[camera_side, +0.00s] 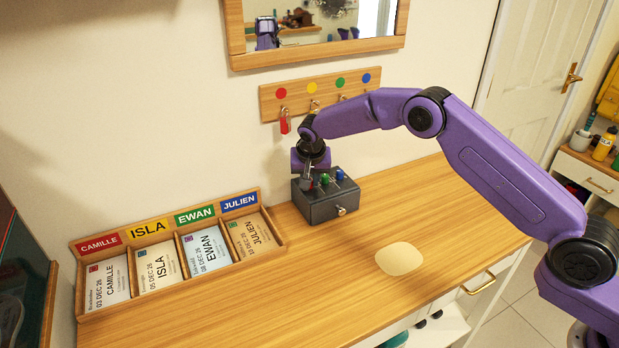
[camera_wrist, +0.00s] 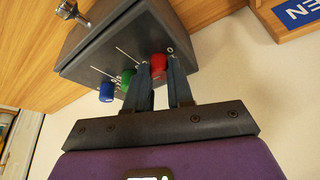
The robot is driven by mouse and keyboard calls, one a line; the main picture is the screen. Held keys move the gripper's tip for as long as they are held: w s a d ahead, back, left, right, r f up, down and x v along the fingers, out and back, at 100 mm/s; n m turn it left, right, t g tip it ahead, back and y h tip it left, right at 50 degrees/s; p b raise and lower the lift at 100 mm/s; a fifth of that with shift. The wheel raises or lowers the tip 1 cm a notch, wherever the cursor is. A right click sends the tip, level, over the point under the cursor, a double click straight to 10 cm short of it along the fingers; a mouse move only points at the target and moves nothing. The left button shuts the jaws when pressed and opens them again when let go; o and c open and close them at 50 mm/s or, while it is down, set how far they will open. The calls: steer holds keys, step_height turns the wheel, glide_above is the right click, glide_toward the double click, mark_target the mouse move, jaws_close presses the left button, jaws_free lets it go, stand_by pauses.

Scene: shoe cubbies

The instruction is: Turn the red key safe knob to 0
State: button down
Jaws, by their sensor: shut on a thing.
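The key safe (camera_side: 325,207) is a dark grey box on the wooden top, with a small silver pull on its front. It fills the upper middle of the wrist view (camera_wrist: 90,48). Its top carries a red knob (camera_wrist: 158,66), a green knob (camera_wrist: 127,77) and a blue knob (camera_wrist: 107,91), with white line marks and a 0 by the red one. My gripper (camera_wrist: 160,72) is shut on the red knob, one finger on each side. The fingers hide part of it, and I cannot tell where it points. In the side view my gripper (camera_side: 311,180) comes down from above.
A wooden card tray (camera_side: 270,240) with name labels stands left of the safe. A hook rail (camera_side: 268,100) with coloured dots and a red key tag (camera_side: 285,122) hangs behind. A cream round pad (camera_side: 400,259) lies to the right, with clear wood around it.

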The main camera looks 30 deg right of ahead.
steer(key=n+y, duration=0.1)
steer(key=n, duration=0.2)
steer(key=n+y, duration=0.1)
steer(key=n, duration=0.2)
steer(key=shift+d, duration=0.2)
steer(key=n+y, duration=0.1)
steer(key=n, duration=0.2)
steer(key=n+y, duration=0.1)
steer(key=n, duration=0.1)
steer(key=shift+d+n+g, duration=0.1)
steer(key=shift+n+g, duration=0.2)
steer(key=shift+n, duration=0.1)
steer(key=n+y, duration=0.1)
steer(key=n, duration=0.2)
steer(key=shift+n+g+y, duration=0.3)
steer(key=shift+g, duration=0.1)
steer(key=shift+w+d+n+g, duration=0.1)
steer(key=shift+n+g, duration=0.5)
steer(key=shift+n, duration=1.1)
steer(key=c, duration=1.3)
jaws_free()
steer(key=shift+o, duration=0.2)
